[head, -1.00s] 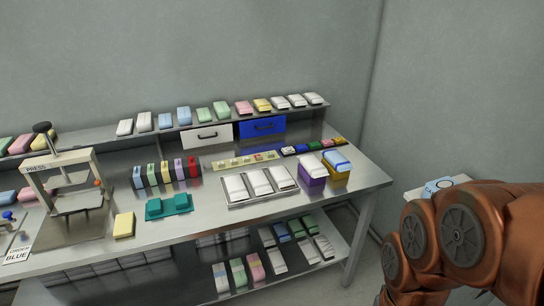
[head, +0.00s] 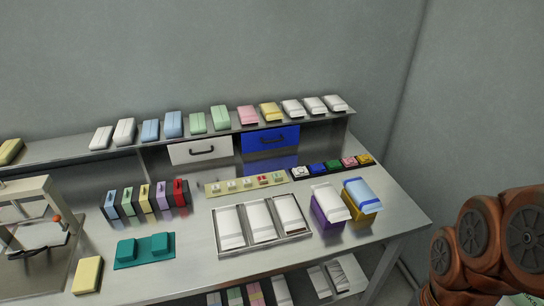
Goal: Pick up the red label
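A pale yellow strip (head: 218,189) lies on the bench below the drawers and bears several small pieces. Two of these pieces show red; the clearest red piece (head: 263,178) is right of the strip's middle. They are too small to tell which is a label. A red upright block (head: 180,193) stands at the right end of a row of coloured blocks left of the strip. My copper-coloured arm shows at the right edge, well apart from the bench items. My gripper is not in view.
A metal tray (head: 245,246) with white packs lies in front of the strip. A purple box (head: 327,222) and a yellow box (head: 362,207) stand right of it. A teal fixture (head: 145,250) and a press (head: 28,190) are at left. The bench's front right corner is clear.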

